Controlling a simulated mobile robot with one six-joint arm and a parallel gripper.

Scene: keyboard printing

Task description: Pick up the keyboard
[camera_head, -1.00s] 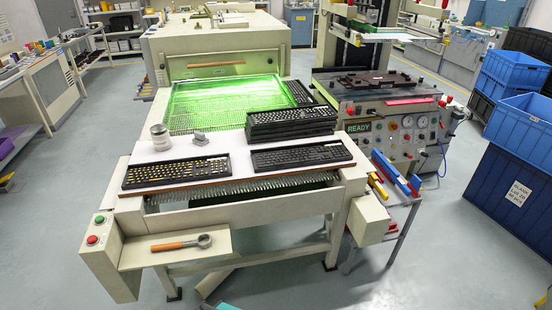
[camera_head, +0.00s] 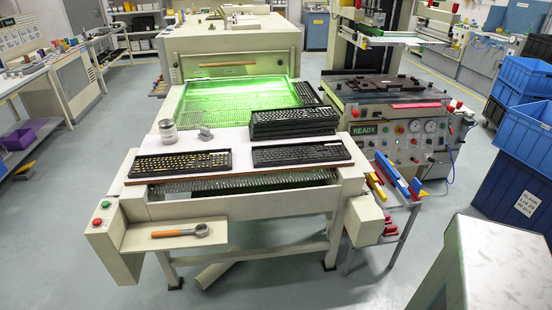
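Several black keyboards lie on the white-topped machine bed. One keyboard with yellowish keys (camera_head: 180,164) lies at the front left of the white board (camera_head: 225,145). A second keyboard, all dark (camera_head: 301,154), lies at the front right. Behind it is a stack of keyboards (camera_head: 294,122). Another dark keyboard (camera_head: 306,93) lies partly hidden behind the stack, beside the green-lit mesh. My gripper is not in view.
A tin can (camera_head: 168,130) and a small grey object (camera_head: 206,133) stand behind the front-left keyboard. A wrench-like tool (camera_head: 180,231) lies on the front shelf. A grey-topped block (camera_head: 505,265) fills the lower right. Blue crates (camera_head: 522,130) stand at the right. Open floor lies in front.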

